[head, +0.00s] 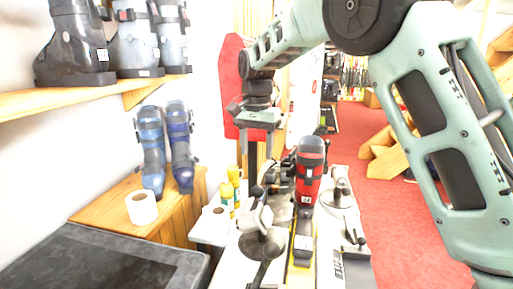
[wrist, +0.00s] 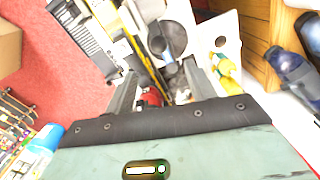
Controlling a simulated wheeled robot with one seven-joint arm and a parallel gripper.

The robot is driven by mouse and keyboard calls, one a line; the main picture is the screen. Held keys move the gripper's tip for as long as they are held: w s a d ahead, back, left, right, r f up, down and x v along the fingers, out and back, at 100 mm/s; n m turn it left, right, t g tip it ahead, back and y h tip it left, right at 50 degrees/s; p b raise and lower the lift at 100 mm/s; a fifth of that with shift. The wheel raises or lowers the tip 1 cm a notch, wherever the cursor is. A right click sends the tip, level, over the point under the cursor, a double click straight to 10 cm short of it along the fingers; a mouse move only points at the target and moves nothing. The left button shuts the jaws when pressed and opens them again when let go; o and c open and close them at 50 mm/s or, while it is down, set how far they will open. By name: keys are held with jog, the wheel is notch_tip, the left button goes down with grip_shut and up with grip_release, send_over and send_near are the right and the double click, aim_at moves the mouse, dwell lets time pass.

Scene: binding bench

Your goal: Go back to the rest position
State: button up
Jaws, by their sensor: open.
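My gripper (head: 260,150) points down over the far part of the bench, left of the red ski boot (head: 310,175) in the head view. Its two fingers (wrist: 163,88) are apart, with nothing held between them. The boot stands upright on the white bench (head: 228,270), above a yellow strip (head: 302,245). In the wrist view, a small red patch, likely part of the boot, shows between and below the fingers; the rest is hidden by my gripper.
Yellow bottles (head: 229,192) stand left of the bench. Blue boots (head: 151,148) and a white roll (head: 142,208) stand on a wooden cabinet (head: 178,221). A shelf (head: 75,92) with boots juts from the left wall. Red floor (head: 405,225) is open at right.

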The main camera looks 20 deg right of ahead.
jog(key=shift+r, duration=0.45)
jog(key=s+a+f+n+y+b, duration=0.1)
jog(key=s+a+f+n, duration=0.3)
jog(key=s+a+n, duration=0.55)
jog(key=s+f+n+b, duration=0.1)
jog(key=s+f+n, duration=0.2)
jog(key=s, duration=1.1)
jog(key=s+f+n, duration=0.4)
jog(key=s+f, duration=0.1)
jog(key=s, duration=0.8)
jog(key=shift+s+a+f+b, duration=0.25)
jog(key=shift+s+a+b, duration=0.1)
jog(key=shift+a, duration=0.1)
jog(key=shift+n, duration=0.25)
